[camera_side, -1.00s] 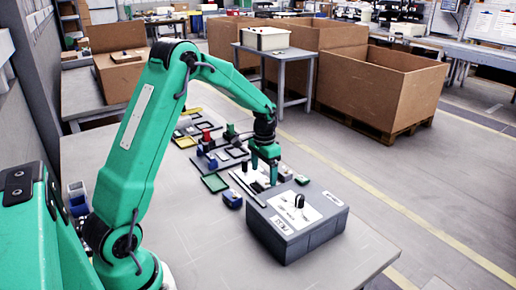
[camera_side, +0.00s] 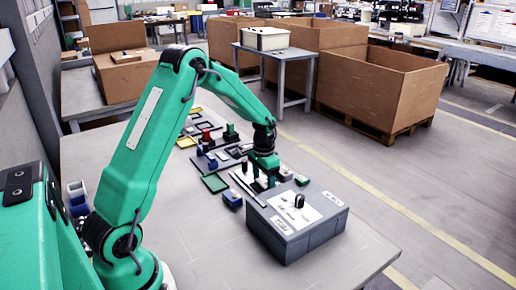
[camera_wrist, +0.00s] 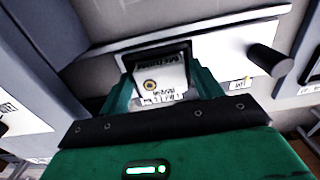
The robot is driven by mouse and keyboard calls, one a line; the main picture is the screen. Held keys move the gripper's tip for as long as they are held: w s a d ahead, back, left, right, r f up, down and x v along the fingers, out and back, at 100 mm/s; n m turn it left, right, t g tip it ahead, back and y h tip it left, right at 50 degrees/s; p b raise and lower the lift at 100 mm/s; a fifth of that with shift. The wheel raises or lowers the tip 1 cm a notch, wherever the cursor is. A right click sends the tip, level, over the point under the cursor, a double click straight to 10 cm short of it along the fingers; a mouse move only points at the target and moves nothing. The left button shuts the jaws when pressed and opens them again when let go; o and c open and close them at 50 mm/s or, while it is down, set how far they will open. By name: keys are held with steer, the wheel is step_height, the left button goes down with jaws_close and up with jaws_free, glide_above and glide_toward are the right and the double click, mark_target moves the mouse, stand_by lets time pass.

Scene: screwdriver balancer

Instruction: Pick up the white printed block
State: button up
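The white printed block (camera_wrist: 168,75) shows in the wrist view, with black print and a small yellow round mark on its face. My gripper (camera_wrist: 160,88) has one green finger on each side of it. The fingers are parted with the block between them; I cannot tell whether they touch it.
A grey box (camera_side: 318,232) with a white label and black knob stands just in front of my gripper. A blue bin (camera_side: 232,199) and a green tray (camera_side: 215,182) are to the left. Several small parts lie behind. The table's front is clear.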

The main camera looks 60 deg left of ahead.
mark_target(263, 182)
steer(key=c, duration=0.7)
steer(key=shift+r, duration=0.1)
steer(key=shift+c, duration=0.2)
step_height(263, 182, up, 10)
stand_by(0.5)
